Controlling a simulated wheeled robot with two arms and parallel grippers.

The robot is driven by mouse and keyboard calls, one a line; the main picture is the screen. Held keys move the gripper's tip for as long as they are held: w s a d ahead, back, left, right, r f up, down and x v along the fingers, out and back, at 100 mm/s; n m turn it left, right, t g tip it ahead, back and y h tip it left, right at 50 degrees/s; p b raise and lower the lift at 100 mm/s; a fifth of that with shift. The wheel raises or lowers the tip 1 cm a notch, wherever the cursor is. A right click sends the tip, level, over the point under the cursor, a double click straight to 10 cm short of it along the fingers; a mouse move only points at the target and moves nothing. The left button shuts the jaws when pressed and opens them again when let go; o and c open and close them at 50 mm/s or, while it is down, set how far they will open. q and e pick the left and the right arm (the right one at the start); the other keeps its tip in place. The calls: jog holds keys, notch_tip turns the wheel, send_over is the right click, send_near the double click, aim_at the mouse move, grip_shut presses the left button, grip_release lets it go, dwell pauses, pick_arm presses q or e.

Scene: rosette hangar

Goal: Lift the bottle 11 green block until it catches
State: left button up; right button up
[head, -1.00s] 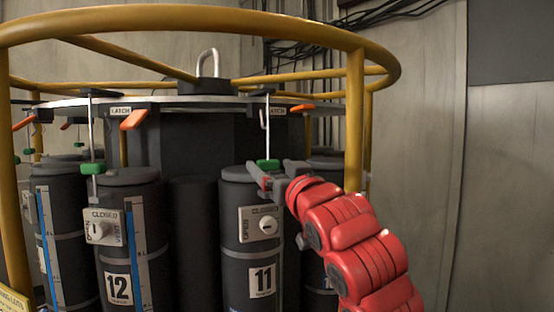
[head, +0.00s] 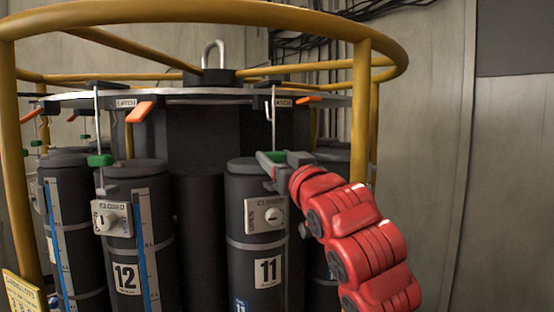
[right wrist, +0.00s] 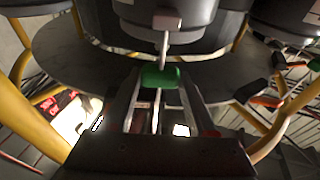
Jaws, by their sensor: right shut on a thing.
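My right gripper (head: 284,160) is shut on the green block, with the red arm coming in from the right. In the right wrist view the green block (right wrist: 160,77) sits between the fingertips of my gripper (right wrist: 160,90), with the rod running past it. An orange latch lever (head: 309,100) is above, right of the rod. My left gripper is not in view.
A yellow ring frame (head: 200,14) with posts surrounds the rosette. Its right post (head: 361,120) stands close behind my right arm. Bottle 12 (head: 128,235) with its own green block (head: 100,160) stands to the left. The wall at the right is clear.

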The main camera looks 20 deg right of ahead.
grip_shut()
jog(key=shift+r+p, duration=2.1)
jog(key=shift+r, duration=2.65)
jog(key=shift+f, duration=0.1)
jog(key=o, duration=1.3)
grip_release()
jog(key=shift+f, duration=0.1)
jog(key=b, duration=1)
send_near(274, 110)
jog(key=shift+s, duration=0.15)
